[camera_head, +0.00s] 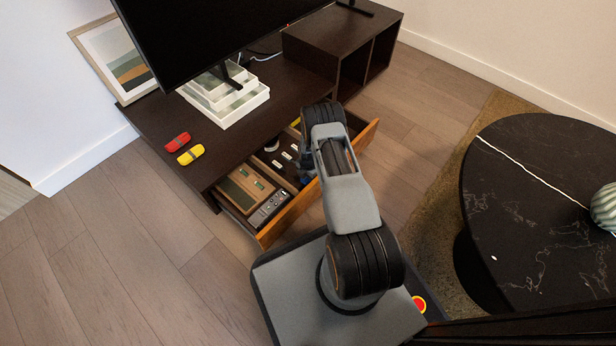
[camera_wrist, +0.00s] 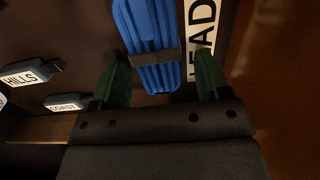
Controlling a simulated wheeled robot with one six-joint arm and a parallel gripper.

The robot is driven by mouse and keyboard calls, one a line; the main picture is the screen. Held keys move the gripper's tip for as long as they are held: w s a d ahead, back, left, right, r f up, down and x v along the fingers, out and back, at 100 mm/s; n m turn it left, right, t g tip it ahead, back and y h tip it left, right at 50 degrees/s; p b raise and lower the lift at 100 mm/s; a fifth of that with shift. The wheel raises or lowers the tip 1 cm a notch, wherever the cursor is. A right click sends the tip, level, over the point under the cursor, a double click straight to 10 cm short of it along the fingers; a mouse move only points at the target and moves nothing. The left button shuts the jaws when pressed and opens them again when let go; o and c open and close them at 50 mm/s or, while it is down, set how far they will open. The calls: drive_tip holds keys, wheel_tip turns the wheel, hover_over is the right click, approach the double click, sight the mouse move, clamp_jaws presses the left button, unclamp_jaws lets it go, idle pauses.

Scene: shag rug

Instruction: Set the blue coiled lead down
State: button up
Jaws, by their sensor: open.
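The blue coiled lead (camera_wrist: 150,25) lies in the drawer in the wrist view, with a dark band around its middle. My gripper (camera_wrist: 161,60) is open, its two green fingers on either side of the lead with a gap to each. A white label reading "EAD" (camera_wrist: 201,38), partly cut off, lies just right of the lead. In the head view my gripper (camera_head: 308,165) is low over the open drawer (camera_head: 290,210), and a bit of blue (camera_head: 306,181) shows below it. My arm hides much of the drawer there.
Tags reading "HILLS" (camera_wrist: 28,74) and "COAST" (camera_wrist: 66,102) lie left of the lead. A wooden box (camera_head: 243,190) and a grey device (camera_head: 268,209) fill the drawer's near end. Red (camera_head: 177,142) and yellow (camera_head: 190,155) toy cars sit on the cabinet. A round black table (camera_head: 540,210) stands right.

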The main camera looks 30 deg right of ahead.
drive_tip(key=s+a+r+m+p, duration=0.1)
drive_tip(key=a+r+m+p, duration=0.15)
drive_tip(key=r, duration=0.95)
drive_tip(key=a+r+m+t+p, duration=0.1)
drive_tip(key=r+m, duration=0.3)
drive_tip(key=r, duration=0.9)
drive_tip(key=s+a+r+m+p, duration=0.1)
drive_tip(key=a+r+m+p, duration=0.15)
drive_tip(key=r, duration=0.95)
drive_tip(key=s+a+r+m, duration=0.3)
drive_tip(key=s+r+m, duration=0.3)
drive_tip(key=s, duration=0.3)
drive_tip(key=s+a+r+m+t, duration=0.1)
drive_tip(key=s+a+r+m, duration=0.2)
drive_tip(key=s+r+m, duration=0.4)
drive_tip(key=s+r, duration=0.2)
drive_tip(key=s, duration=0.1)
drive_tip(key=shift+s+a+r+t+b, duration=0.15)
drive_tip(key=shift+a+r+t+b, duration=0.05)
drive_tip(key=shift+t+b, duration=0.15)
